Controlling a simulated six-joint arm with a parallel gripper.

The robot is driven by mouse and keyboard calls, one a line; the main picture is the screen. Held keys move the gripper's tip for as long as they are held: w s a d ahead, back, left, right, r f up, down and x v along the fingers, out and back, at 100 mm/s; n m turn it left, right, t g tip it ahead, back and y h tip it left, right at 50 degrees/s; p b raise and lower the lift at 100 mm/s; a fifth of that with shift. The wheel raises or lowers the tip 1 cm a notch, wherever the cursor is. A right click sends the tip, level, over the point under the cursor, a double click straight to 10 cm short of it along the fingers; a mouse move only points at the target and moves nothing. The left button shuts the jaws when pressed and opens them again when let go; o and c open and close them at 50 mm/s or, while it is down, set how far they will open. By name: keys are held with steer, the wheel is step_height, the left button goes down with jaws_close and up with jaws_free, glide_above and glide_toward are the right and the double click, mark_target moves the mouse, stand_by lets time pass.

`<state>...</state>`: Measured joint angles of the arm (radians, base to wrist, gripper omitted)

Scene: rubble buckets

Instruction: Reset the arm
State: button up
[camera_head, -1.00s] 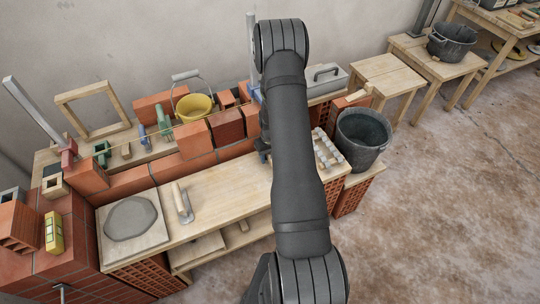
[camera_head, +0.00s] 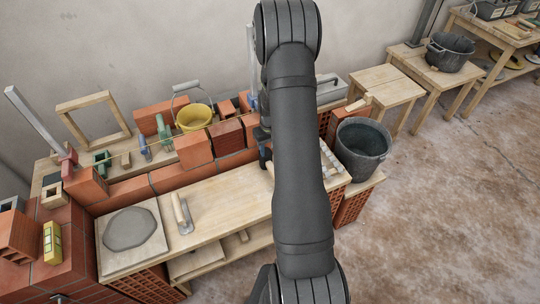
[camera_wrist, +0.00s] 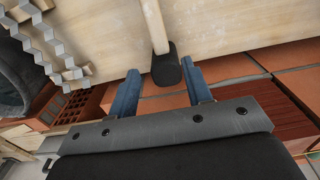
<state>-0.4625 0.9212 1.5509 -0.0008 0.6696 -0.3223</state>
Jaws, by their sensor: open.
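My arm (camera_head: 300,170) crosses the middle of the head view, its elbow reaching the top edge. My gripper (camera_wrist: 160,88) shows in the wrist view with two blue fingers apart and nothing gripped. A black-headed mallet (camera_wrist: 166,66) with a wooden handle lies on the bench, and its head appears between or just beyond the fingertips. I cannot tell the height of the fingers above it. In the head view the gripper is mostly hidden behind my arm, with only a dark part showing at its left side.
A wooden workbench (camera_head: 230,196) holds a trowel (camera_head: 182,213) and a mortar board (camera_head: 130,259). Red bricks (camera_head: 194,149) and a yellow bucket (camera_head: 195,117) stand behind. A black bucket (camera_head: 362,148) stands right of my arm. The floor (camera_head: 450,230) at right is clear.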

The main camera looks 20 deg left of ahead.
steer(key=shift+r, duration=0.6)
steer(key=shift+f, duration=0.1)
step_height(320, 180, down, 12)
steer(key=shift+r, duration=1.35)
